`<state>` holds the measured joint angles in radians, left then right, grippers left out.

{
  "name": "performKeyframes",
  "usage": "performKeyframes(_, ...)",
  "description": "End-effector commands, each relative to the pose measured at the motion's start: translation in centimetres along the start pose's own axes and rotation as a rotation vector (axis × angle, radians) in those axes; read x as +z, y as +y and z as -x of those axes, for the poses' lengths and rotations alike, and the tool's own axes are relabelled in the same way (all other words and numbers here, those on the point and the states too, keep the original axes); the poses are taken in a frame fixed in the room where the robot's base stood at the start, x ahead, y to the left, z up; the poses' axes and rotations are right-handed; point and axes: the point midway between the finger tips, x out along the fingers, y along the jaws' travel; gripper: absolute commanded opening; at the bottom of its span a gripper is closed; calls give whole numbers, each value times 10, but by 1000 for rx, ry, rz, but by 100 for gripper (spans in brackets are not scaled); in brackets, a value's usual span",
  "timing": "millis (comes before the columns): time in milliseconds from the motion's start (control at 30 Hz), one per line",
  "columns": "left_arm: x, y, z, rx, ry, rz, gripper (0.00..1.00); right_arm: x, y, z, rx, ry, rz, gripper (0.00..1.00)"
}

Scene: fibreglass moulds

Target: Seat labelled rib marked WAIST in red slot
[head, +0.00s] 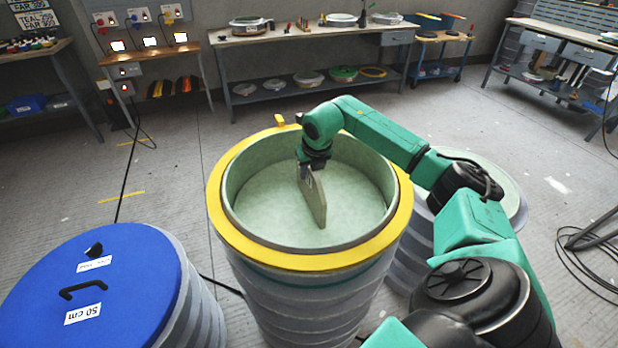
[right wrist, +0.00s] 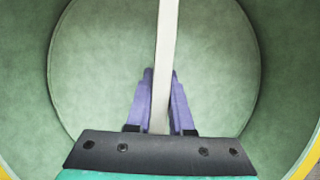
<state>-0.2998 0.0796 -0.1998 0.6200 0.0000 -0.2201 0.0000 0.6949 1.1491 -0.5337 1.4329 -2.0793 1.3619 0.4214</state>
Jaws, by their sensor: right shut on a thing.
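My right gripper (head: 312,164) is shut on a flat beige-grey rib (head: 314,199), held on edge and slightly tilted inside the mouth of the drum-like mould (head: 310,262). In the right wrist view the purple fingers (right wrist: 160,102) clamp both sides of the rib (right wrist: 167,45), seen edge-on above the pale green floor of the mould (right wrist: 95,60). Any WAIST marking on the rib is not readable. No red slot can be made out in either view. My left gripper is not in view.
A yellow ring (head: 222,232) rims the mould, with a small yellow tab (head: 279,119) at the back. A blue-lidded drum (head: 95,275) labelled 50 cm stands at left. Another pale-topped mould (head: 495,185) stands close at right behind my arm. A workbench (head: 300,37) stands at the back.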

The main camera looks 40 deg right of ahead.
Motion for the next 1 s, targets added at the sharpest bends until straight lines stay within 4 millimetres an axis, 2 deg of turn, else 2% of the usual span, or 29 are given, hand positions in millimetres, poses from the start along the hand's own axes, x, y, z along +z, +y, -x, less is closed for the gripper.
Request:
performKeyframes(167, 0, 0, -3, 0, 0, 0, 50, 8, 0, 15, 1, -6, -1, 0)
performKeyframes(267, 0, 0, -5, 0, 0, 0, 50, 16, 0, 36, 3, -8, -2, 0)
performKeyframes(500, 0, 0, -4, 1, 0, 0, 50, 53, 1, 124, 6, -11, -1, 0)
performKeyframes(600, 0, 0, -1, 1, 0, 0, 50, 64, 1, 153, 6, -8, -1, 0)
performKeyframes(700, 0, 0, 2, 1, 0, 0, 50, 72, 1, 173, 5, -5, -1, 0)
performKeyframes(833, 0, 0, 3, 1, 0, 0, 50, 76, 0, 184, 1, -2, 0, 0)
performKeyframes(1000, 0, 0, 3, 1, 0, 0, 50, 77, 0, 185, 1, -1, 0, 0)
